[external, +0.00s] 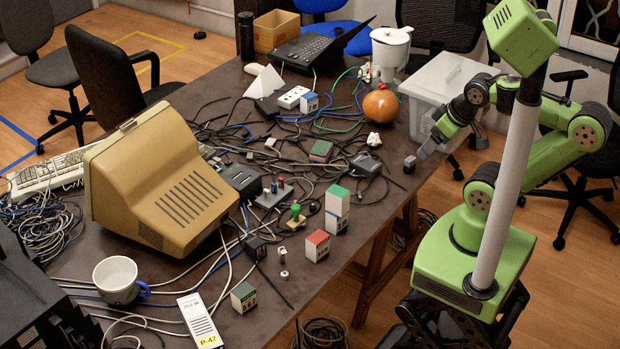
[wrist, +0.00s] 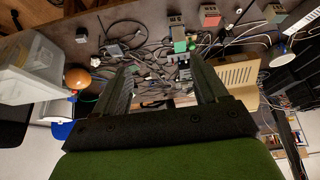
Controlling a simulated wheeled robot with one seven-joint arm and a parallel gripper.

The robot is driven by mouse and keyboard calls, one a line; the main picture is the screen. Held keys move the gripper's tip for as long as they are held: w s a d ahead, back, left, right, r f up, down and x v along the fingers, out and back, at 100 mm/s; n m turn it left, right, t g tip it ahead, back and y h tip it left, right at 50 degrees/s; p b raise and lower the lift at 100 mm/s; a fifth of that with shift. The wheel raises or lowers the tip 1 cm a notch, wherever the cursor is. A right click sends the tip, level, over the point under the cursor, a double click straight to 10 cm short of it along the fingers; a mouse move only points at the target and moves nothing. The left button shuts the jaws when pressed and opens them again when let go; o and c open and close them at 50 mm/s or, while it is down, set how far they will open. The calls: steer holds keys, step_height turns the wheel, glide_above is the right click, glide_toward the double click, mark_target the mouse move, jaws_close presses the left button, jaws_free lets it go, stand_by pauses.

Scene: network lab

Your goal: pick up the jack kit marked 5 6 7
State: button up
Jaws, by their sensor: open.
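Several small jack kits with coloured tops sit on the dark table; I cannot read a 5 6 7 mark on any. A red-topped kit (external: 317,246) stands near the front edge, a green-topped kit (external: 243,298) further left. A green-topped kit (external: 338,199) appears stacked on a blue-banded one (external: 336,222). A darker kit (external: 320,151) and a blue-topped one (external: 310,103) lie further back. In the wrist view a red-topped kit (wrist: 210,15) and a green-topped kit (wrist: 275,12) show at the top.
Cables tangle across the middle. An orange ball (external: 381,106), white jug (external: 390,50) and clear bin (external: 440,85) stand at the back right. The front right strip of table is fairly bare.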

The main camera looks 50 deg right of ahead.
mark_target(236, 305)
steer(key=w+a+f+m+g+y+b, duration=0.3)
steer(key=w+a+f+m+y+b, duration=0.15)
steer(key=w+a+f, duration=1)
steer(key=w+a+f+m+y+b, duration=0.1)
steer(key=w+a+f+m+y, duration=0.1)
steer(key=w+a+f+m, duration=0.1)
steer(key=w+a+f+m+y+b, duration=0.1)
steer(key=w+a+f+m+y, duration=0.2)
steer(key=a+f+m, duration=0.2)
steer(key=w+a+f+m+g+y+b, duration=0.1)
steer(key=w+a+f+m+y, duration=0.1)
steer(key=a+f+m, duration=0.3)
steer(key=shift+w+a+m+y+b, duration=0.35)
steer(key=shift+m+y, duration=0.2)
steer(key=shift+y, duration=0.2)
steer(key=shift+w+a+m, duration=0.25)
steer(key=shift+a+m, duration=0.1)
steer(key=shift+m, duration=0.15)
steer(key=b+x, duration=0.4)
steer(key=x, duration=1.1)
steer(key=shift+w+a+f+b, duration=0.1)
steer(key=shift+w+a+b, duration=0.1)
steer(key=shift+a+b, duration=0.2)
steer(key=shift+d, duration=0.1)
